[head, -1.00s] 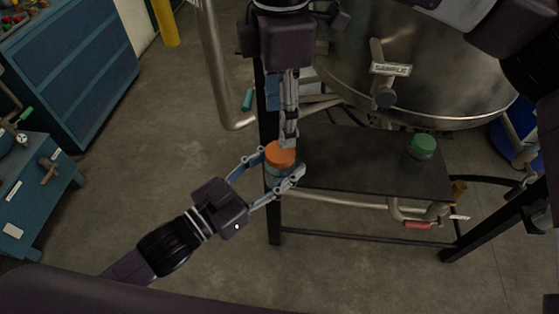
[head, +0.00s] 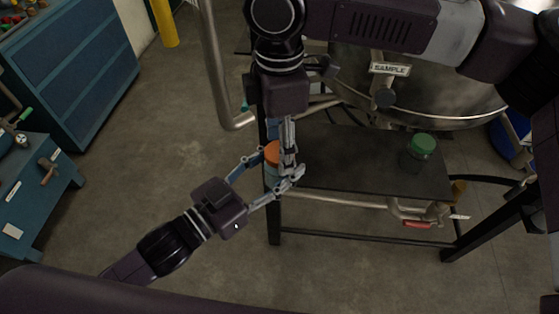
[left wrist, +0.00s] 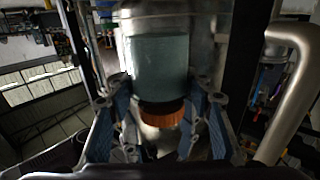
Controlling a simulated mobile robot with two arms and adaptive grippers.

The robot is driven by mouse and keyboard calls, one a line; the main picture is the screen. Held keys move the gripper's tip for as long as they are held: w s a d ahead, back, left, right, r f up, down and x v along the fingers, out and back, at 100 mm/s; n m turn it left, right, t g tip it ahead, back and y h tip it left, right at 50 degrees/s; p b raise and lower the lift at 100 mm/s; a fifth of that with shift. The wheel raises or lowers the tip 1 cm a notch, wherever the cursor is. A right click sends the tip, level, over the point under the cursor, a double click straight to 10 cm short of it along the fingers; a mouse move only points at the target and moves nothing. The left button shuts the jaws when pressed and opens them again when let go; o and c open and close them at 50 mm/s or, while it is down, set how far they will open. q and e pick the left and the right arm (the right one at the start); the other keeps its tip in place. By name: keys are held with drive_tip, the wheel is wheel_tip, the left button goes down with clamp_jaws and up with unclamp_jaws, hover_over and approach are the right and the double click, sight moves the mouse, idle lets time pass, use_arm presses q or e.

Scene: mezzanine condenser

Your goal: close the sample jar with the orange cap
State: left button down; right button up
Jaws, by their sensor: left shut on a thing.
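The sample jar (left wrist: 160,60) is pale clear glass. It is gripped between the fingers of my left gripper (head: 270,180), at the left end of the dark shelf. The orange cap (head: 271,153) is at the jar's mouth, partly hidden by my right gripper's fingers. In the left wrist view the orange cap (left wrist: 162,114) shows right against the jar, below it in the picture; how far it is threaded cannot be seen. My right gripper (head: 288,165) points down from above beside the cap. Whether its fingers are open or shut is unclear.
The dark shelf (head: 345,160) holds a jar with a green lid (head: 423,146) at its right. A steel tank with a SAMPLE label (head: 389,69) stands behind. A bent steel pipe (head: 217,70) rises to the left. Open floor lies in front.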

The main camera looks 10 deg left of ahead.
drive_tip(key=shift+f, duration=0.25)
drive_tip(key=c, duration=1.2)
drive_tip(key=o, duration=1.4)
drive_tip(key=shift+c, duration=0.2)
drive_tip(key=shift+r, duration=0.1)
wheel_tip(320, 180, up, 12)
